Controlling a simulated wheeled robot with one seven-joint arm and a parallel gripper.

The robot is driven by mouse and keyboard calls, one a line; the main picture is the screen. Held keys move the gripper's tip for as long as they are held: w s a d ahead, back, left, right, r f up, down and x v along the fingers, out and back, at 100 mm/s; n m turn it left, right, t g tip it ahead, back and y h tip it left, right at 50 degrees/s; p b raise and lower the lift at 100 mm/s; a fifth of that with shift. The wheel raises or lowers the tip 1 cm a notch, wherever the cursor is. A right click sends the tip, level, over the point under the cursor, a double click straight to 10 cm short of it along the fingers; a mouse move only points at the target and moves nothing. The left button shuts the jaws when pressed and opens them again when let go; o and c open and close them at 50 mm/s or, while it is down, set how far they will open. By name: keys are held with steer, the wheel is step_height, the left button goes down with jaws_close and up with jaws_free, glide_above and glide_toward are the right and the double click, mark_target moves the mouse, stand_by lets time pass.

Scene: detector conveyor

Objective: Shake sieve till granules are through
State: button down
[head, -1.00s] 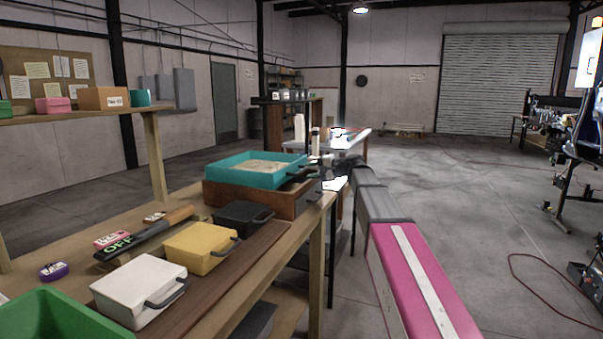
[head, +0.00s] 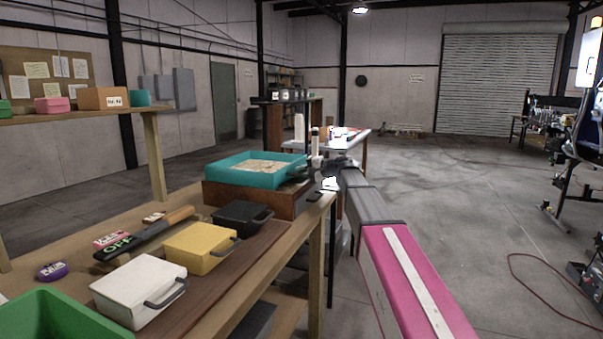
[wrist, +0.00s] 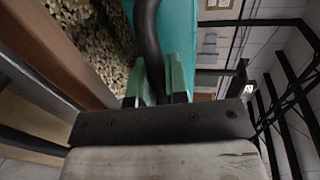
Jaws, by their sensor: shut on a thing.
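The sieve is a teal square tray (head: 235,178) with a dark handle on its right side. It rests on or just above a brown wooden box (head: 250,201) on the bench. Pale speckled granules (head: 262,167) lie inside it. My gripper (head: 303,173) is at the sieve's right side. In the wrist view my gripper (wrist: 157,82) has its green fingers closed on either side of the dark handle (wrist: 148,40). The teal wall (wrist: 178,32) and coarse granules (wrist: 100,45) show beside it. The inside of the wooden box is hidden under the sieve.
Black (head: 242,217), yellow (head: 200,248) and white (head: 140,290) handled boxes line the bench's front. A shelf (head: 80,115) stands behind. Open floor lies right.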

steer(key=v, duration=0.2)
steer(key=f+v, duration=0.1)
steer(key=v, duration=0.2)
steer(key=shift+s+d, duration=0.1)
steer(key=shift+d, duration=0.25)
steer(key=c, duration=1.1)
jaws_free()
steer(key=shift+c, duration=0.2)
steer(key=shift+d, duration=0.1)
steer(key=v, duration=1)
steer(key=shift+d, duration=0.3)
steer(key=shift+s, duration=0.1)
